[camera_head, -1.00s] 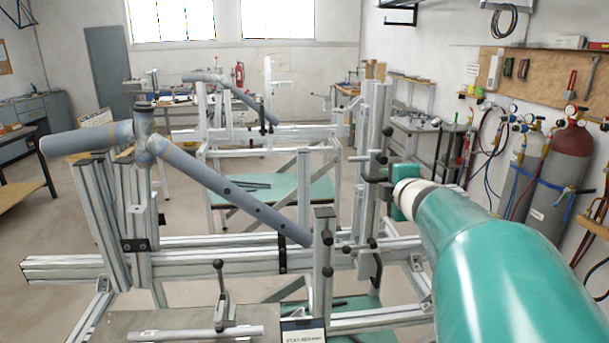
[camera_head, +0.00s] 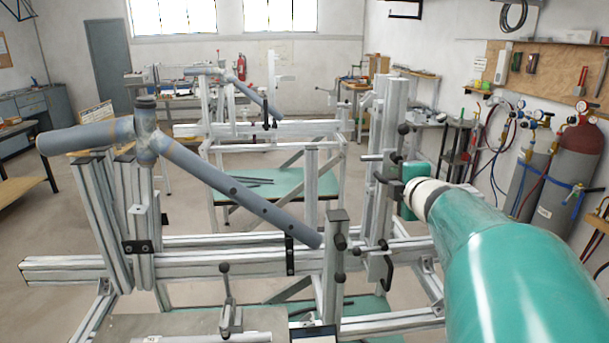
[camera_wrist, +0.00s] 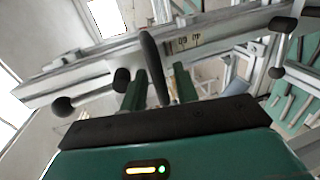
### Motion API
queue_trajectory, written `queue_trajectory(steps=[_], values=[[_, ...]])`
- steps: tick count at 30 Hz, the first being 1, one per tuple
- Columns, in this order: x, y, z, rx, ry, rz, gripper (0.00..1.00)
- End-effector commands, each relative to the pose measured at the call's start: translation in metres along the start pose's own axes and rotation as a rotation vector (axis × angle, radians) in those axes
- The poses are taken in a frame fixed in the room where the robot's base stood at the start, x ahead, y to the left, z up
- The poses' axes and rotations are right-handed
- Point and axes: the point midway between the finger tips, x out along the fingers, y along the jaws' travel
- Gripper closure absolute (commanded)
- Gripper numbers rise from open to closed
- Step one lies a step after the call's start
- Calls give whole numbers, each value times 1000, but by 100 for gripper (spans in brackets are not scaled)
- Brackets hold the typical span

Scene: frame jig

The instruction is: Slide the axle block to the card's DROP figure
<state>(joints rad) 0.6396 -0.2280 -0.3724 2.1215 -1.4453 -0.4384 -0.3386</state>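The upright metal post with black knobs (camera_head: 383,200) stands at the right end of the jig's long rail, beside my gripper (camera_wrist: 159,72). I cannot tell for sure which part there is the axle block. In the wrist view a long black handle (camera_wrist: 152,58) stands between my two green fingers, with a clear gap on the right, so my gripper is open. A small plate with blurred figures (camera_wrist: 190,41) shows beyond the fingers. In the head view my gripper is mostly hidden behind my arm. The card (camera_head: 313,336) is cut off at the bottom edge; its figures are unreadable.
A grey tube frame (camera_head: 235,190) slants down to the jig's front post (camera_head: 336,265). The long rail (camera_head: 200,262) runs across the jig. Black knobs (camera_wrist: 62,107) stick out near my gripper. A second jig (camera_head: 300,130) stands behind. Gas cylinders (camera_head: 570,160) stand at the right wall.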

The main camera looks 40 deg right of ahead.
Motion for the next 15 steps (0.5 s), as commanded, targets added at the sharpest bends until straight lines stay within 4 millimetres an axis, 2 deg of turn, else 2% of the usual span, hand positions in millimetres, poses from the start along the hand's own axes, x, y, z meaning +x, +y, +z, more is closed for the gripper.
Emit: queue_trajectory(steps=[1, 5, 11, 15], values=[[0, 0, 0, 0, 0, 0, 74], [0, 0, 0, 0, 0, 0, 99], [1, 0, 0, 0, 0, 0, 100], [5, -11, -1, 2, 3, -4, 100]])
